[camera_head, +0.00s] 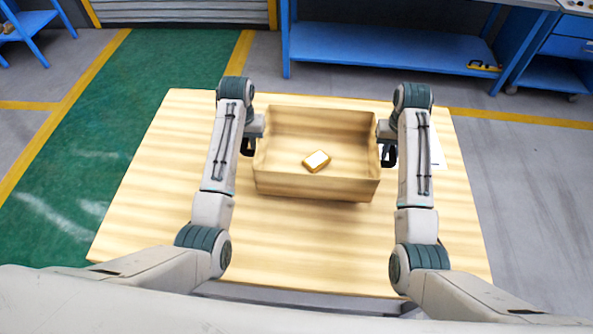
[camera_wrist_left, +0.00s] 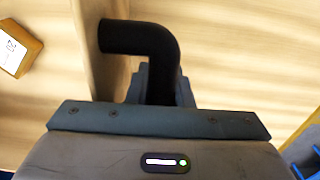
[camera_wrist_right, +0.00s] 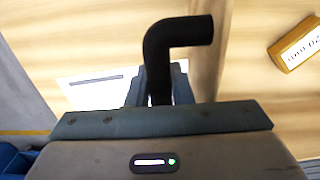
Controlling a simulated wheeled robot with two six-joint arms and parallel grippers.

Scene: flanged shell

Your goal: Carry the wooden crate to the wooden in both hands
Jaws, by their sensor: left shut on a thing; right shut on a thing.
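The wooden crate (camera_head: 316,186) is an open-topped light wood box between my two arms, over the wooden table (camera_head: 300,250). A small orange-brown box (camera_head: 316,161) with a pale top lies inside it. My left gripper (camera_head: 250,147) is shut at the crate's left side. My right gripper (camera_head: 387,154) is shut at the crate's right side. In the left wrist view a black bent handle (camera_wrist_left: 140,38) shows by the crate wall; a like handle (camera_wrist_right: 175,38) shows in the right wrist view. I cannot tell whether the crate touches the table.
A white sheet (camera_head: 437,150) lies on the table right of my right arm. A blue workbench (camera_head: 380,45) stands behind the table. The table's front part and left side are clear. Green floor with yellow lines lies to the left.

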